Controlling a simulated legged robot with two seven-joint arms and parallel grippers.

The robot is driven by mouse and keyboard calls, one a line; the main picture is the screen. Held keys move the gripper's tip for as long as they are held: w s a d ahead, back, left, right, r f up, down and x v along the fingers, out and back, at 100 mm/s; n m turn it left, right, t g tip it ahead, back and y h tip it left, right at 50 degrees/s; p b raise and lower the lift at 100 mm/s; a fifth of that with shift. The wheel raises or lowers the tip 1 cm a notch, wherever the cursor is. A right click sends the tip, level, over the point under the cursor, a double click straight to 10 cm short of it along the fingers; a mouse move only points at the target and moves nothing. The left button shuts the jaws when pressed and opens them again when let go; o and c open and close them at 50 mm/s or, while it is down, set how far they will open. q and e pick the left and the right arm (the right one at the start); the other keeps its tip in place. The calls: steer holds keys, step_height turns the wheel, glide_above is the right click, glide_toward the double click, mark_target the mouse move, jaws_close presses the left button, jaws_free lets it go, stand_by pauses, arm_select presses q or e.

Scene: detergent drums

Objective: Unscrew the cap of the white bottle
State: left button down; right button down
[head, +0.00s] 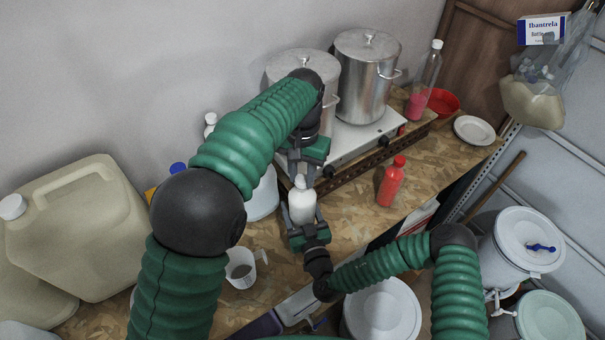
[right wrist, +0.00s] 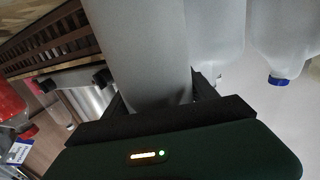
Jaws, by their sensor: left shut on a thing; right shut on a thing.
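The white bottle (head: 302,206) stands upright near the front of the wooden worktop. In the right wrist view its pale body (right wrist: 140,45) fills the middle, between the dark fingers. My right gripper (head: 304,222) is shut on the lower body of the bottle from the near side. My left gripper (head: 300,170) comes down from above and is shut at the bottle's white cap (head: 300,181). The fingers partly hide the cap, so I cannot tell how far it is turned. The cap does not show in the right wrist view.
A red bottle (head: 391,182) stands to the right. Behind are a white stove (head: 357,142) and two steel pots, one (head: 366,75) farther right. A white mug (head: 242,268) and a large beige canister (head: 75,228) are left. White buckets (head: 383,311) stand below the worktop edge.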

mark_target(303, 178)
arm_select(q)
steer(key=shift+r, duration=0.1)
stand_by(0.4)
steer(key=shift+r, duration=1)
steer(key=shift+r, duration=2)
arm_select(e)
steer(key=shift+c, duration=0.9)
jaws_free()
arm_select(q)
steer(key=shift+d, duration=0.1)
steer(key=shift+f, duration=0.1)
arm_select(e)
steer(key=shift+s+d+f, duration=0.1)
arm_select(q)
step_height(303, 178, down, 3)
steer(key=b, duration=0.3)
steer(key=shift+f, duration=0.15)
arm_select(e)
steer(key=v, duration=1.1)
steer(key=shift+s+d, duration=0.25)
steer(key=shift+s, duration=0.1)
